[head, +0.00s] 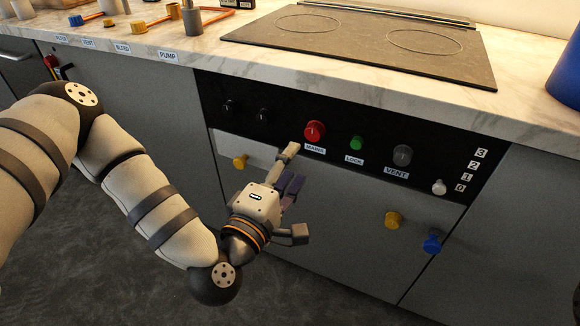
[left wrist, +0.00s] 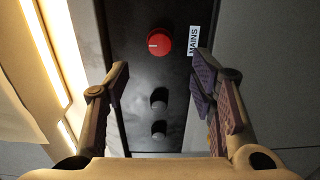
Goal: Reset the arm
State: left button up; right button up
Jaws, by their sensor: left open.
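My left gripper (head: 295,180) is in front of the oven-like cabinet, just below the black control panel (head: 280,125). Its fingers are spread with nothing between them; they also show apart in the left wrist view (left wrist: 160,100). The red MAINS knob (head: 314,131) is just above and beyond the fingertips. In the left wrist view the red knob (left wrist: 158,41) sits ahead, between and past the fingers, with two dark knobs (left wrist: 158,112) closer in. My left arm comes in from the left, bent at the elbow. My right gripper is not in view.
A green LOCK knob (head: 356,143), a grey VENT knob (head: 403,155) and a white knob (head: 439,187) are on the panel. Yellow (head: 393,219) and blue (head: 432,243) knobs sit below. The counter holds a cooktop (head: 370,40) and a blue container (head: 566,75). The floor is clear.

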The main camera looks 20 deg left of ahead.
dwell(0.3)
pick_arm(q)
jog(key=s+d+f+m+g+h+p, duration=0.2)
jog(key=s+d+f+m+g, duration=0.25)
jog(key=s+f, duration=0.4)
jog(key=s+d+f+m+g+h+p, duration=0.1)
jog(key=s+d+f+m+g+h, duration=0.15)
jog(key=s+f+m+g, duration=0.6)
jog(key=s+a+m+g+y+p, duration=0.1)
jog(key=s+a, duration=0.5)
jog(key=s, duration=0.6)
jog(key=s+a+m+g+y+p, duration=0.2)
jog(key=s+a+g, duration=0.4)
jog(key=s, duration=0.5)
jog(key=shift+s+m+y, duration=0.4)
jog(key=shift+m+y, duration=0.3)
jog(key=shift+y, duration=0.35)
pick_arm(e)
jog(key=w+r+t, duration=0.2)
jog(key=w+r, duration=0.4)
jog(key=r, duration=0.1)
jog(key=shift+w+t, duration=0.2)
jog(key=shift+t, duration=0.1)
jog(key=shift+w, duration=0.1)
